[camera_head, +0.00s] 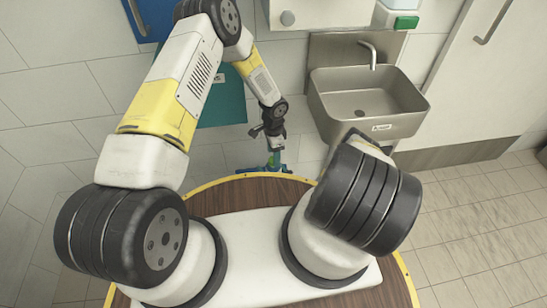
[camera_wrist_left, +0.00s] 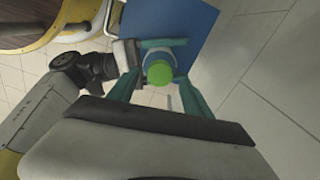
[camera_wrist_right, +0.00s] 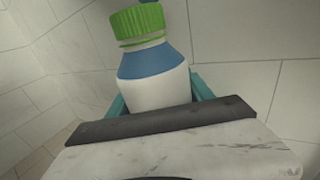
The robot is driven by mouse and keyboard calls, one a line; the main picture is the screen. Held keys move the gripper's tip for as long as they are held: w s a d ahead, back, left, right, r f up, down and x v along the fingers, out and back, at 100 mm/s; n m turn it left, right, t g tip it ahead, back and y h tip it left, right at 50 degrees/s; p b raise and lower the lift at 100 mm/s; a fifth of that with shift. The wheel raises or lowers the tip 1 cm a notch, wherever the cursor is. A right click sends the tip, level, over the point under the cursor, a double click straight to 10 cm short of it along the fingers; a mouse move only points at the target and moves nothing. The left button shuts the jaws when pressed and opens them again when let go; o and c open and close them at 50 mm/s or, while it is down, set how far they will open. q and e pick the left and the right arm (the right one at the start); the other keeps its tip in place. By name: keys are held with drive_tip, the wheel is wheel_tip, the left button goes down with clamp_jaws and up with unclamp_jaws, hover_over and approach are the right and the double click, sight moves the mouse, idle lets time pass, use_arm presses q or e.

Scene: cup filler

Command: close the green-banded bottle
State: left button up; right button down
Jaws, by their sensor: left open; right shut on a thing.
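The bottle (camera_wrist_right: 155,75) is white with a blue band and a ribbed green cap (camera_wrist_right: 137,22). I see no green band on its body. The cap sits on the neck; I cannot tell how tight it is. My right gripper (camera_wrist_right: 157,98) is shut on the bottle's body and holds it off the table. In the left wrist view the cap (camera_wrist_left: 159,72) shows from above, between the parted teal fingers of my open left gripper (camera_wrist_left: 160,88). I cannot tell whether they touch it.
A round wooden table (camera_head: 250,189) with a yellow rim lies close to me. A steel sink (camera_head: 365,95) hangs on the wall at the right. A blue panel (camera_wrist_left: 205,35) shows behind the bottle in the left wrist view. Open tiled floor (camera_head: 470,240) lies at the right.

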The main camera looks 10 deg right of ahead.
use_arm(q)
wheel_tip(320, 180, up, 2)
drive_tip(key=shift+c, duration=0.2)
wheel_tip(320, 180, up, 2)
drive_tip(key=n, duration=0.4)
drive_tip(key=shift+r, duration=0.1)
drive_tip(key=r+n, duration=0.1)
drive_tip(key=n, duration=0.2)
drive_tip(key=shift+r, duration=0.2)
hover_over(268, 168)
drive_tip(key=w+d, duration=0.1)
drive_tip(key=d, duration=0.2)
drive_tip(key=shift+a+f, duration=0.15)
drive_tip(key=shift+f, duration=1.9)
drive_tip(key=shift+a+f, duration=0.1)
drive_tip(key=shift+f, duration=1.9)
